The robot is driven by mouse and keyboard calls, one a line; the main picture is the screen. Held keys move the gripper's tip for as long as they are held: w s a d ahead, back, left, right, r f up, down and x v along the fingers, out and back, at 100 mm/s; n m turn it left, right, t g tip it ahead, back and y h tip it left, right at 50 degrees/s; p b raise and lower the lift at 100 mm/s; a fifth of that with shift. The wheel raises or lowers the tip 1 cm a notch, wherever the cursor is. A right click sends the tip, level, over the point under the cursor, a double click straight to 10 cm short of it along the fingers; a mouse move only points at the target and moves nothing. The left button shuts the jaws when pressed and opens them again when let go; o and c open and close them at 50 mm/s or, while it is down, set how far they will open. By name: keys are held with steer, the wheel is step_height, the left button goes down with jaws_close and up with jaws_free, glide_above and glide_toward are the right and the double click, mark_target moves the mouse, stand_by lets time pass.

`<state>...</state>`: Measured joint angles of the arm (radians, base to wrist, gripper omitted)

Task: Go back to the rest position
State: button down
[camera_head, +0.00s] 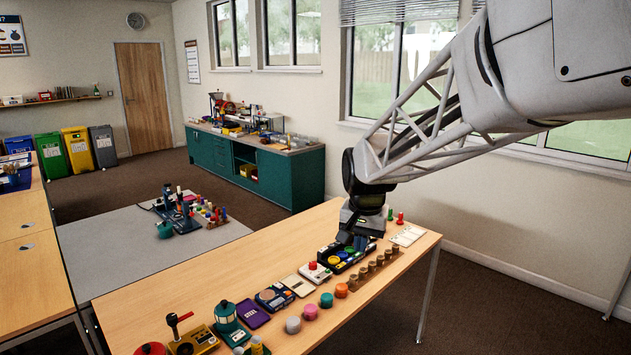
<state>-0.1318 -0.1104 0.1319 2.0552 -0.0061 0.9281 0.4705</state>
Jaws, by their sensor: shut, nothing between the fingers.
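My gripper (345,238) points down at the right part of the wooden table (250,245), just above a dark tray (342,263) with round yellow and blue pieces. It is shut and holds nothing. My arm reaches in from the upper right. I cannot tell whether the fingertips touch the tray or stay above it.
A row of brown cylinders (372,267) stands right of the tray. Red pegs (400,218) stand behind. The table's far left part is clear.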

steer(key=s+d+f+n, duration=0.1)
steer(key=s+d, duration=0.3)
steer(key=s, duration=1.1)
steer(key=s+d+f+n+t, duration=0.1)
steer(key=s+d, duration=0.3)
steer(key=s, duration=1.2)
steer(key=shift+d+n, duration=0.2)
steer(key=shift+n, duration=0.6)
